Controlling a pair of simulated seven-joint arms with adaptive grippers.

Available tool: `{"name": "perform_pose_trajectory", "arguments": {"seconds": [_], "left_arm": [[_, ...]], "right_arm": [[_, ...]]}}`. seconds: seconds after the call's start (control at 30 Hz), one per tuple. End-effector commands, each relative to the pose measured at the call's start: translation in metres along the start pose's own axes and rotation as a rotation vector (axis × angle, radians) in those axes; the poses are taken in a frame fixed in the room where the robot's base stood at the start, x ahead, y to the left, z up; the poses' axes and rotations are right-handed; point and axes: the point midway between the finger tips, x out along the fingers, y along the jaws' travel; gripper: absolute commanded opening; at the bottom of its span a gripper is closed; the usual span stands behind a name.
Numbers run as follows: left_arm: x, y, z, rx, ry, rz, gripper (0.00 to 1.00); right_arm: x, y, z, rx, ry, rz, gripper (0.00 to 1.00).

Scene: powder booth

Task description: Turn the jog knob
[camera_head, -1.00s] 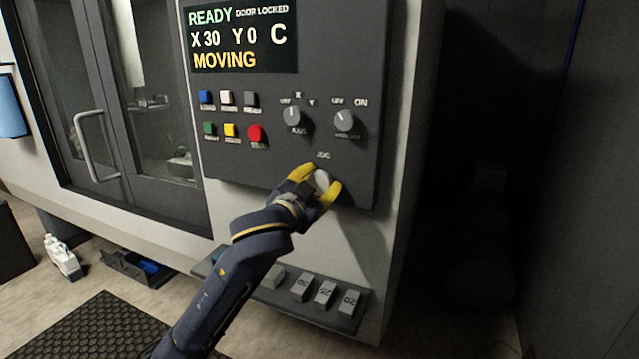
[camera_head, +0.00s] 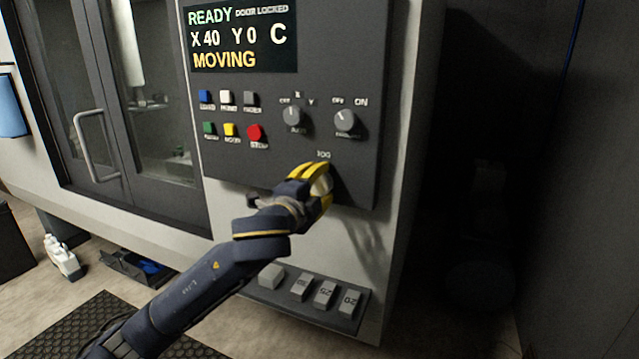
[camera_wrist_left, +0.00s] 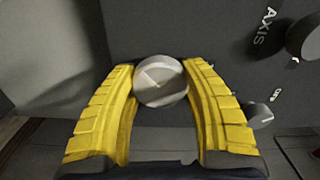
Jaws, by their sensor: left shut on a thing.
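The jog knob (camera_head: 323,182) is a round grey-white dial low on the dark control panel (camera_head: 350,60), under the JOG label. My left gripper (camera_head: 318,184) has its yellow fingers on either side of the knob and is shut on it. In the left wrist view the knob (camera_wrist_left: 160,82) sits between the two yellow finger tips (camera_wrist_left: 160,85). The display (camera_head: 240,38) reads READY, DOOR LOCKED, X 40, Y 0, C, MOVING. My right gripper is not in view.
Above the jog knob are the axis knob (camera_head: 293,116) and another selector knob (camera_head: 346,121). Several coloured buttons, with a red one (camera_head: 255,132), are to the left. A shelf with grey numbered blocks (camera_head: 325,294) juts out below. The machine door has a handle (camera_head: 97,147).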

Motion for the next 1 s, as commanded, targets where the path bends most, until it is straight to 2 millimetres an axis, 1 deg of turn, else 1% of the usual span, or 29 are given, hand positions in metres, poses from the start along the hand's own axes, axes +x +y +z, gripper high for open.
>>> {"name": "perform_pose_trajectory", "arguments": {"seconds": [0.2, 0.4, 0.97, 1.0], "left_arm": [[0.0000, -0.0010, -0.0002, 0.121, 0.000, -0.002, 0.16], [0.0000, -0.0004, -0.0003, 0.183, 0.000, -0.001, 0.16], [0.0000, -0.0001, -0.0003, 0.211, 0.001, -0.001, 0.16], [0.0000, -0.0001, -0.0004, 0.211, 0.001, -0.001, 0.47]], "right_arm": [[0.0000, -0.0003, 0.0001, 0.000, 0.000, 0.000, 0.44], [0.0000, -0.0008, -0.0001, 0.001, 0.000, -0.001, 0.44], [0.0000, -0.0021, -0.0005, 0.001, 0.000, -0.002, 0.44], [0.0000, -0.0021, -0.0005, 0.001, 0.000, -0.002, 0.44]]}}
